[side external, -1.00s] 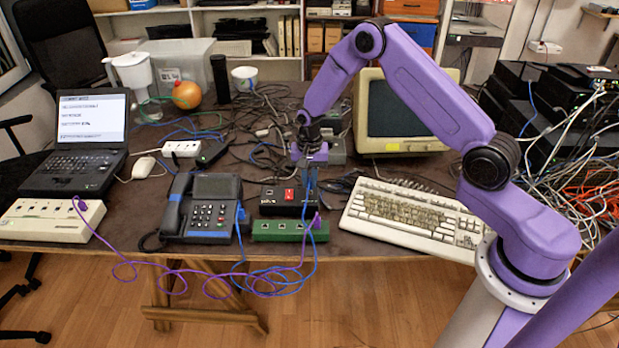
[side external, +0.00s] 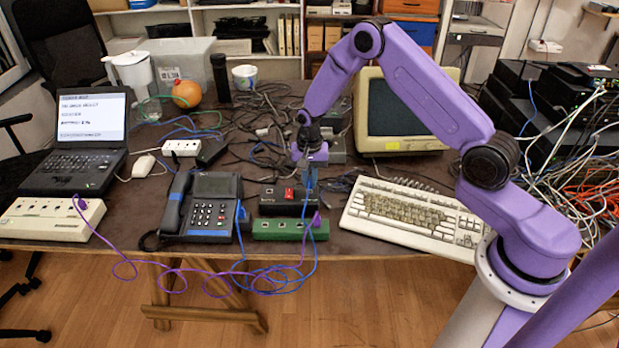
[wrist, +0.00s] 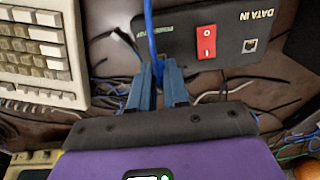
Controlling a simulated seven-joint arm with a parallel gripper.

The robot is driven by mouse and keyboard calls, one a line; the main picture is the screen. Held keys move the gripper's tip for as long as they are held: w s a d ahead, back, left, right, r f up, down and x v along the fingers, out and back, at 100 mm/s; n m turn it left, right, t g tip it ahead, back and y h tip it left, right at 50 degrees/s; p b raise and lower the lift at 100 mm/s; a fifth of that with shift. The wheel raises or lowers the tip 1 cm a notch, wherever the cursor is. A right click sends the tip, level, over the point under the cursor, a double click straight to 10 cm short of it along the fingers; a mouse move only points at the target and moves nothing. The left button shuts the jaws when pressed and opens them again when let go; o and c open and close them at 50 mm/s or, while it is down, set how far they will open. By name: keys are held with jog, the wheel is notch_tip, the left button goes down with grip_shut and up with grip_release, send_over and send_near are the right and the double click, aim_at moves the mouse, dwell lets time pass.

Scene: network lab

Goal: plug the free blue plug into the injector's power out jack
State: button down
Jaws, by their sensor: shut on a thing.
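My gripper (side external: 309,178) is over the right end of the black injector (side external: 280,203) in the side view. In the wrist view its blue fingertips (wrist: 158,72) are closed beside the injector's labelled end. A blue cable (wrist: 151,22) runs up from between the fingers, so they hold the blue plug, whose body is mostly hidden. The injector (wrist: 228,68) shows a red rocker switch, a "DATA IN" port and green lettering at the end nearest the fingers. The power out jack is not clearly visible, and I cannot tell whether the plug touches it.
A green jack box (side external: 285,230) with a purple plug stands in front of the injector. A desk phone (side external: 203,212) is on the left and a beige keyboard (side external: 410,215) on the right, also in the wrist view (wrist: 40,45). Loose cables lie behind the injector.

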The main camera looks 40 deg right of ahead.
jog(key=shift+f, duration=0.75)
dwell(1.0)
jog(key=c, duration=1)
grip_release()
jog(key=shift+c, duration=0.2)
